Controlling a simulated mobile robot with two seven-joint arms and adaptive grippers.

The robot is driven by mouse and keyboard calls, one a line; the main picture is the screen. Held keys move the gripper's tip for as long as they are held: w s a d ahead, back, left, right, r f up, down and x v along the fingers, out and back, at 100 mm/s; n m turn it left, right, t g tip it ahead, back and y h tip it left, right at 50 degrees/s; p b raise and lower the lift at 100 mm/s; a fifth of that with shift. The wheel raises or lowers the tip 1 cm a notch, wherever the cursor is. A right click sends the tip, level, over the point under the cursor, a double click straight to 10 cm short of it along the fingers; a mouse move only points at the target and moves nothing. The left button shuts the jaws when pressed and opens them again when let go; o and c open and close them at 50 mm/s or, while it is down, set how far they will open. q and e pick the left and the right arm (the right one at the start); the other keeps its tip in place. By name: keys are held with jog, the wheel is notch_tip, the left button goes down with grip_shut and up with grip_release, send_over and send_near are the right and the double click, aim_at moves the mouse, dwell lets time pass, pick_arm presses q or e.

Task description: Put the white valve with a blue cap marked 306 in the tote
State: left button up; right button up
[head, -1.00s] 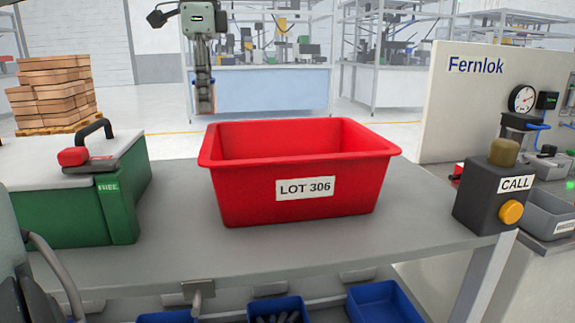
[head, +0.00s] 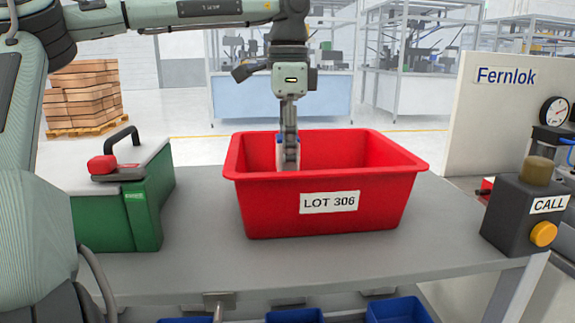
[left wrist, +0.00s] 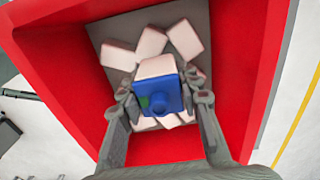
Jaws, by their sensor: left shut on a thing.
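The red tote (head: 262,205), labelled LOT 306, stands on the grey bench. My left gripper (head: 288,160) points down into the tote's opening, with its fingertips below the near part of the far rim. In the left wrist view my left gripper (left wrist: 160,98) is shut on the white valve with a blue cap (left wrist: 160,92). The valve is inside the tote's walls, above several pale blocks (left wrist: 184,40) on the tote's floor. Any marking on the valve is too small to read. The gap between the valve and the pieces beneath cannot be judged. My right gripper is not in view.
A green case (head: 115,215) with a red-handled top stands left of the tote. A dark call box (head: 515,212) with an orange button stands at the right bench end. Blue bins (head: 398,310) sit below the front edge.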

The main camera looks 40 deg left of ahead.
pick_arm(q)
notch_tip(320, 180, down, 3)
jog(key=shift+a+f, duration=0.1)
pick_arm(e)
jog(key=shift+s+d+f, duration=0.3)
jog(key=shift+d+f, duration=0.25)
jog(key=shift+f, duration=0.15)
pick_arm(q)
jog(key=o, duration=0.8)
jog(key=shift+c, duration=0.2)
jog(key=shift+o, duration=2.2)
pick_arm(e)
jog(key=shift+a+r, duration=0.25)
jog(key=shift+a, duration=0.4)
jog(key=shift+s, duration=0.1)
